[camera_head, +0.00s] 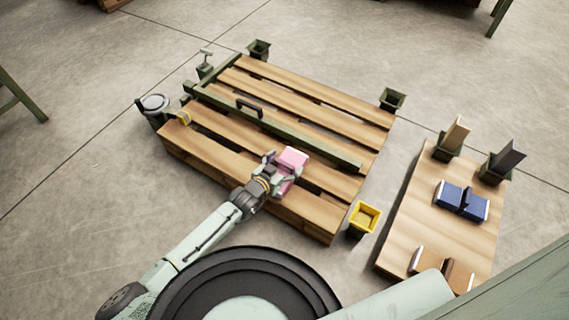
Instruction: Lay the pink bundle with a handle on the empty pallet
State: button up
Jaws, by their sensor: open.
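The pink bundle (293,157) is at the front part of the wooden pallet (215,146), over its near slats. My gripper (284,171) is at the bundle's near side, with its fingers open and spread to either side of it. I cannot tell whether the fingers touch the bundle, or whether it rests fully on the slats. The bundle's handle is hidden or too small to make out. Its near part is partly covered by my gripper.
Green posts stand at pallet corners. A yellow-rimmed bin (364,217) is right of the near corner. A wooden board (408,233) at right holds a blue bundle (462,201) and a brown-and-white one (445,269).

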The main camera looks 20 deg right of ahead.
jog(key=shift+a+r, duration=0.1)
jog(key=shift+r, duration=0.1)
jog(key=p+v, duration=0.2)
jog(key=v, duration=0.9)
jog(key=shift+s+a+r, duration=0.2)
jog(key=shift+s+a, duration=0.05)
